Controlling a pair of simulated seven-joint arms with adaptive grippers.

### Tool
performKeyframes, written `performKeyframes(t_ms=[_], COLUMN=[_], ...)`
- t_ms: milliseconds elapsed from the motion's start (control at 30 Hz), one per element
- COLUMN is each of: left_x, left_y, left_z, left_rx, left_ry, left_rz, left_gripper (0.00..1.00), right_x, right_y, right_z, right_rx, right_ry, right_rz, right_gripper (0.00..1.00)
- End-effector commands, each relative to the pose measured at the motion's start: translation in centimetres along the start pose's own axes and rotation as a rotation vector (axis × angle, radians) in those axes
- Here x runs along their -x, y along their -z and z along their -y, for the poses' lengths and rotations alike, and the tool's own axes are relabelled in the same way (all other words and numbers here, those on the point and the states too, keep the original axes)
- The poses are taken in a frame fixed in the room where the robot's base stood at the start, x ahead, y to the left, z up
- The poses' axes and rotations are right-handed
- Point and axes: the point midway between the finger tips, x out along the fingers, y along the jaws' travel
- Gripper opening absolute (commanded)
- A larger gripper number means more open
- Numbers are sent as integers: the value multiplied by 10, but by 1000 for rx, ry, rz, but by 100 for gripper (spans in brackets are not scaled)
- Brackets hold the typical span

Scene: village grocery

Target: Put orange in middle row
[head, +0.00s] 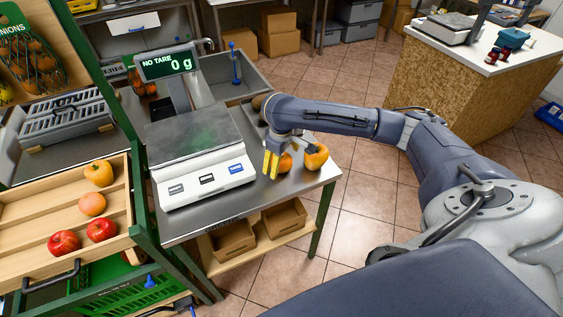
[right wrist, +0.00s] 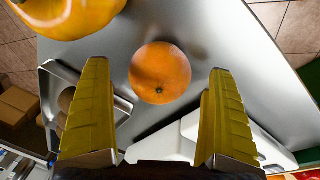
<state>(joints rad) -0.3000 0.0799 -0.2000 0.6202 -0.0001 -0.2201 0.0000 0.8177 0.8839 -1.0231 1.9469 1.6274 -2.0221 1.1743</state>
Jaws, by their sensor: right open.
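An orange (right wrist: 160,72) lies on the steel counter; in the head view this orange (head: 286,162) shows partly behind my right gripper (head: 271,164). The right gripper is open and points down, its yellow fingers on either side of the orange in the right wrist view, with a gap to each. I cannot tell whether the fingertips reach down around it. A wooden tray (head: 35,264) on the left holds a persimmon (head: 98,173) at the back, a round orange fruit (head: 92,205) in the middle, and two red apples (head: 64,243) in front. My left gripper is not in view.
A larger persimmon (head: 316,157), also in the right wrist view (right wrist: 68,14), sits close beside the orange. A scale (head: 205,165) reading 0 g stands between the orange and the tray. A green post (head: 130,130) rises along the tray's right side.

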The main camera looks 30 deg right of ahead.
Motion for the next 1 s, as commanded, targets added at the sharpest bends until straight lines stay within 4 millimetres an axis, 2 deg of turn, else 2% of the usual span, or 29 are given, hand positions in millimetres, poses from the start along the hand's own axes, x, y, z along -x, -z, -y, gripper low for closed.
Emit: performKeyframes(t_ms=[200,567,1000], left_x=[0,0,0], left_y=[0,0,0], left_z=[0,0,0], left_rx=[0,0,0], left_ry=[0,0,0], left_rz=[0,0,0], left_gripper=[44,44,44], right_x=[-21,-26,-25], right_y=[0,0,0], right_z=[1,0,0], right_rx=[-2,-1,-1], right_ry=[2,0,0], right_rz=[1,-1,0], right_gripper=[91,91,41])
